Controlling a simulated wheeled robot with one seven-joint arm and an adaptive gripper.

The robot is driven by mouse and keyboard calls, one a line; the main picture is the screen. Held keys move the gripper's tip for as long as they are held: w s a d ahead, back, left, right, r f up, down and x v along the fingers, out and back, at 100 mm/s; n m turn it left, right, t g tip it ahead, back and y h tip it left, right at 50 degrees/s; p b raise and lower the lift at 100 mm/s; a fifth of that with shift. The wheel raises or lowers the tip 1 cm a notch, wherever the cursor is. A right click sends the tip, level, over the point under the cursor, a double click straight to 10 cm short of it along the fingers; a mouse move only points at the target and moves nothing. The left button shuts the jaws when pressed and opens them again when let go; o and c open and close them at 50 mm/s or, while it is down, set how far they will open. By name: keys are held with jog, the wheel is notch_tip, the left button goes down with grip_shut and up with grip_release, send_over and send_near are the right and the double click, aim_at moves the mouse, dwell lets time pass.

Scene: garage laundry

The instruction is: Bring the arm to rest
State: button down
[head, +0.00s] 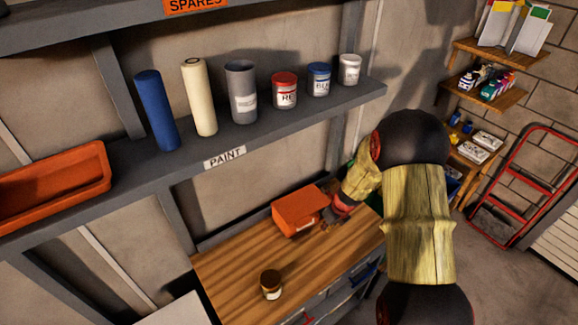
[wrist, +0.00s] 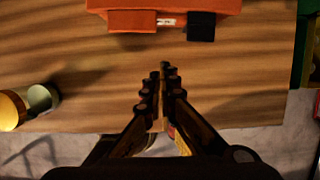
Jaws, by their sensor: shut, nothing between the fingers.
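My arm reaches down over the wooden workbench (head: 225,275) from the right in the head view. My gripper (wrist: 165,70) shows in the wrist view with its two dark fingers together and nothing between them. It hangs above the bench top, in front of an orange box (head: 295,212). The box's front edge also shows at the top of the wrist view (wrist: 165,6). In the head view my gripper is small and partly hidden by my own arm.
A small jar (head: 270,288) stands near the bench's front edge. Above the bench, a grey shelf (head: 130,160) holds rolls, cans and an orange tray (head: 50,190). Bare bench lies around the jar.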

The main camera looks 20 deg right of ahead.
jog(key=s+a+n+g+y, duration=0.1)
jog(key=s+a+n+g, duration=0.15)
jog(key=s+n, duration=0.45)
jog(key=s+a+r+n+t+h+b, duration=0.1)
jog(key=s+a+r+n+b, duration=0.3)
jog(key=s+r+n+b, duration=0.5)
jog(key=s+a+r+n+t+h+b, duration=0.1)
jog(key=s+a+r+n+t+b, duration=0.3)
jog(key=s+r+n+b, duration=0.5)
jog(key=s+a+r+n, duration=0.1)
jog(key=s+n, duration=0.3)
jog(key=n, duration=0.3)
jog(key=shift+a+r, duration=0.15)
jog(key=shift+a, duration=0.1)
